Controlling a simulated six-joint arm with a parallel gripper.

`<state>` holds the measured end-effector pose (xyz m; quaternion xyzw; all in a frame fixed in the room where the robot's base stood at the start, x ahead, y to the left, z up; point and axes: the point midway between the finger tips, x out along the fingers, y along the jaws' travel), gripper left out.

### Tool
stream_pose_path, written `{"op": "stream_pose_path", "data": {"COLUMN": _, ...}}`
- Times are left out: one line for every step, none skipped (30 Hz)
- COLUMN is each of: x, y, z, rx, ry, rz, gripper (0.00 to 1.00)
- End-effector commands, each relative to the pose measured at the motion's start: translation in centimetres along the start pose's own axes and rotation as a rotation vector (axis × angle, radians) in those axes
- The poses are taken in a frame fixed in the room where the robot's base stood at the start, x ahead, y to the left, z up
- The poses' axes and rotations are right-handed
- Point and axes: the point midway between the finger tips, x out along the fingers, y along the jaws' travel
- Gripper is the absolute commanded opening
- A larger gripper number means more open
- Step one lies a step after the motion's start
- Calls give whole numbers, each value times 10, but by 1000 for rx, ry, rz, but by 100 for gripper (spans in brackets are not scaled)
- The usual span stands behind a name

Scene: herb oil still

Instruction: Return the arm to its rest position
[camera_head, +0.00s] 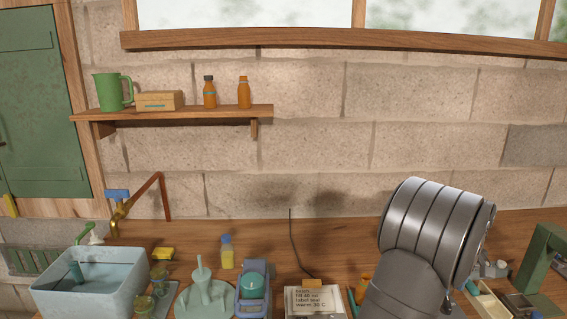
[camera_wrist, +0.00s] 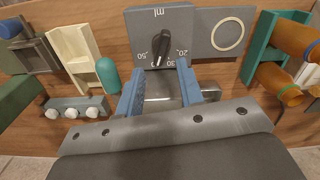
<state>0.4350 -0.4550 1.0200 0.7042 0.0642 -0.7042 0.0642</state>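My gripper (camera_wrist: 160,72) shows in the wrist view with its two blue fingers spread apart. I see nothing held between them. Beyond the fingertips is a grey panel (camera_wrist: 188,22) with a black pointer knob (camera_wrist: 160,48), numbers and "ml" marks, appearing upside down. A metallic grey surface (camera_wrist: 165,92) shows between the fingers; I cannot tell what it belongs to. In the head view my large grey arm link covers the right part of the bench and hides my gripper.
The wooden bench (camera_head: 345,232) carries a blue-grey basin (camera_head: 105,298), a pale green round piece (camera_head: 190,304), a yellow bottle (camera_head: 227,256) and a label box (camera_head: 303,300). A green frame (camera_head: 541,262) stands far right. The wrist view shows orange bottles (camera_wrist: 297,38) and a teal capped piece (camera_wrist: 108,75).

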Motion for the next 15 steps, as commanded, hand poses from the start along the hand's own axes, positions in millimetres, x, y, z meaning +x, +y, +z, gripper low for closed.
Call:
{"op": "stream_pose_path", "data": {"x": 12, "y": -1, "z": 0, "rx": -34, "ry": -2, "rz": -4, "gripper": 34}}
{"op": "stream_pose_path", "data": {"x": 18, "y": -2, "z": 0, "rx": -56, "ry": -2, "rz": -4, "gripper": 34}}
{"op": "stream_pose_path", "data": {"x": 26, "y": -2, "z": 0, "rx": -86, "ry": -2, "rz": -4, "gripper": 34}}
{"op": "stream_pose_path", "data": {"x": 32, "y": -3, "z": 0, "rx": -108, "ry": -2, "rz": -4, "gripper": 34}}
{"op": "stream_pose_path", "data": {"x": 37, "y": -4, "z": 0, "rx": -129, "ry": -2, "rz": -3, "gripper": 34}}
{"op": "stream_pose_path", "data": {"x": 44, "y": -4, "z": 0, "rx": -156, "ry": -2, "rz": -3, "gripper": 34}}
{"op": "stream_pose_path", "data": {"x": 49, "y": -5, "z": 0, "rx": -176, "ry": -1, "rz": -3, "gripper": 34}}
{"op": "stream_pose_path", "data": {"x": 53, "y": -5, "z": 1, "rx": -185, "ry": -1, "rz": -3, "gripper": 34}}
{"op": "stream_pose_path", "data": {"x": 50, "y": -4, "z": 0, "rx": -151, "ry": 0, "rz": 0, "gripper": 34}}
{"op": "stream_pose_path", "data": {"x": 50, "y": -4, "z": 0, "rx": -131, "ry": 0, "rz": 0, "gripper": 34}}
{"op": "stream_pose_path", "data": {"x": 50, "y": -4, "z": 0, "rx": -114, "ry": 0, "rz": 0, "gripper": 34}}
{"op": "stream_pose_path", "data": {"x": 50, "y": -4, "z": 0, "rx": -95, "ry": 0, "rz": 0, "gripper": 34}}
{"op": "stream_pose_path", "data": {"x": 50, "y": -4, "z": 0, "rx": -81, "ry": 0, "rz": 0, "gripper": 34}}
{"op": "stream_pose_path", "data": {"x": 50, "y": -4, "z": 0, "rx": -70, "ry": 0, "rz": 0, "gripper": 34}}
{"op": "stream_pose_path", "data": {"x": 50, "y": -4, "z": 0, "rx": -58, "ry": 0, "rz": 0, "gripper": 34}}
